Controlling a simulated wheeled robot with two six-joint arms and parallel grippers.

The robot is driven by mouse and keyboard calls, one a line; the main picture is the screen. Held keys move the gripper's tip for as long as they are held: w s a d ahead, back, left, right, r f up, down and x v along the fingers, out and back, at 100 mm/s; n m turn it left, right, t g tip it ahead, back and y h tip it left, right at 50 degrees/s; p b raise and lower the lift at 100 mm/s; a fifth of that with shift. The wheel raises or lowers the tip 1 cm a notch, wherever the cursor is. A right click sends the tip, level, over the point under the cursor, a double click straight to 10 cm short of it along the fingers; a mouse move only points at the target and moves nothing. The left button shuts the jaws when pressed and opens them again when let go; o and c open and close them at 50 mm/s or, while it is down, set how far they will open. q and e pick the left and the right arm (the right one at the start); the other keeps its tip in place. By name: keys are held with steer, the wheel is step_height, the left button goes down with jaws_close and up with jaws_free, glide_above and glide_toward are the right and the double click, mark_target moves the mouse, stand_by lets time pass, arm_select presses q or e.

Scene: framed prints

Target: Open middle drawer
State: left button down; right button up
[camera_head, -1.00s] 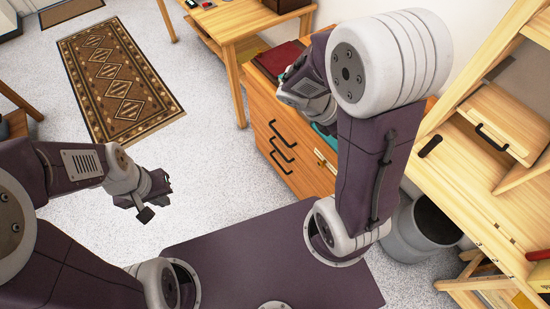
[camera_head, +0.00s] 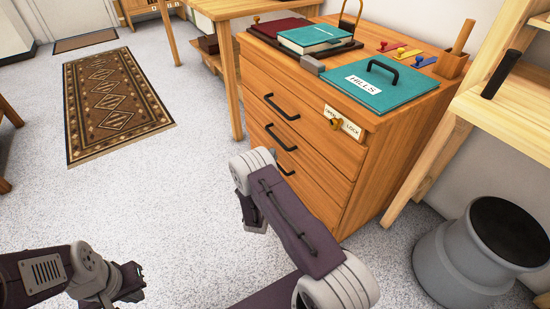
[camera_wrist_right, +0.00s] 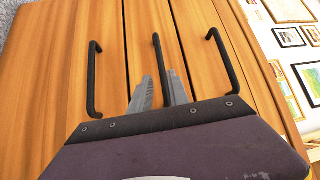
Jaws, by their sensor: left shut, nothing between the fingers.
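The wooden cabinet (camera_head: 325,175) has three drawers, all shut, with black bar handles. The middle drawer's handle (camera_head: 280,138) shows in the head view. In the right wrist view that handle (camera_wrist_right: 158,52) runs between the two grey fingers of my right gripper (camera_wrist_right: 161,80). The fingers stand apart on either side of it; whether they press on it is unclear. The top handle (camera_wrist_right: 222,60) and bottom handle (camera_wrist_right: 93,80) lie outside the fingers. My left gripper (camera_head: 138,284) is shut and empty above the floor, away from the cabinet.
On the cabinet lie a teal book (camera_head: 315,38) and a teal panel marked HILLS (camera_head: 385,88). A lock plate (camera_head: 344,124) is on its front. A grey bin (camera_head: 455,260) stands to the right. The floor (camera_head: 170,190) before the drawers is open, with a rug (camera_head: 115,100) beyond.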

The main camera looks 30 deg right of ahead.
mark_target(277, 138)
steer(key=b+x, duration=0.5)
steer(key=x, duration=0.3)
steer(key=shift+w+d, duration=0.15)
steer(key=shift+w+d+r, duration=0.2)
steer(key=shift+w, duration=0.05)
steer(key=shift+c, duration=0.3)
jaws_close()
stand_by(0.8)
